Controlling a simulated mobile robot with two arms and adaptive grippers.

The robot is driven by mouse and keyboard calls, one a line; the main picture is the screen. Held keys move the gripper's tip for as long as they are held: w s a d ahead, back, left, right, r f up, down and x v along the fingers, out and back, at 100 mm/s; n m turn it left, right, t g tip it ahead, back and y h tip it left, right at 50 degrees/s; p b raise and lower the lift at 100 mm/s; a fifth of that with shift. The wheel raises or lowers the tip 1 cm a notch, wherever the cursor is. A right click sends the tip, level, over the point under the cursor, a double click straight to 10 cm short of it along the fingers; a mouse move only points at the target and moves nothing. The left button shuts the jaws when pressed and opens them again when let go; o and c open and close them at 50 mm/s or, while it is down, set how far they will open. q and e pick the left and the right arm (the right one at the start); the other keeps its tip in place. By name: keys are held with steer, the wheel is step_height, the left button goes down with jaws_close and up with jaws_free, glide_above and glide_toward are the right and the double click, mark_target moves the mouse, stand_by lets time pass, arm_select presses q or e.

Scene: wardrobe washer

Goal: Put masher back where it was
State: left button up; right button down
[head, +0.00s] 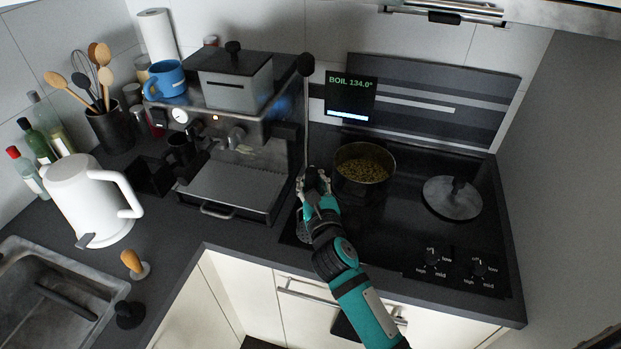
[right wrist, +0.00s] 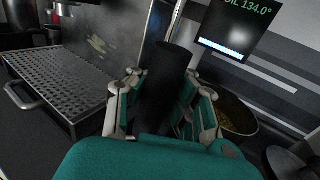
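My right gripper (head: 314,180) is over the left edge of the black cooktop, between the espresso machine and the pot. In the right wrist view its fingers (right wrist: 160,100) are on both sides of a dark handle (right wrist: 164,78), which I take to be the masher's. A thin metal rod rises from it. In the head view the rod (head: 306,125) stands nearly upright above the gripper, ending in a dark round top. A patterned grey piece (head: 303,226) shows below the gripper, partly hidden by my arm. My left gripper is not in view.
A pot (head: 364,165) of yellowish food stands right of the gripper, with a lid (head: 452,198) farther right. The espresso machine (head: 235,185) is close on the left. A utensil holder (head: 108,127), white kettle (head: 88,200) and sink (head: 60,290) are farther left.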

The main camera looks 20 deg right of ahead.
steer(key=shift+f, duration=0.1)
steer(key=c, duration=1.4)
jaws_free()
steer(key=shift+o, duration=0.2)
steer(key=shift+s, duration=0.1)
steer(key=s+a+b, duration=0.1)
steer(key=s+b, duration=0.1)
steer(key=s, duration=0.9)
steer(key=shift+s+r+b, duration=0.2)
steer(key=shift+s+b, duration=0.15)
steer(key=shift+s, duration=0.05)
steer(key=shift+a, duration=0.1)
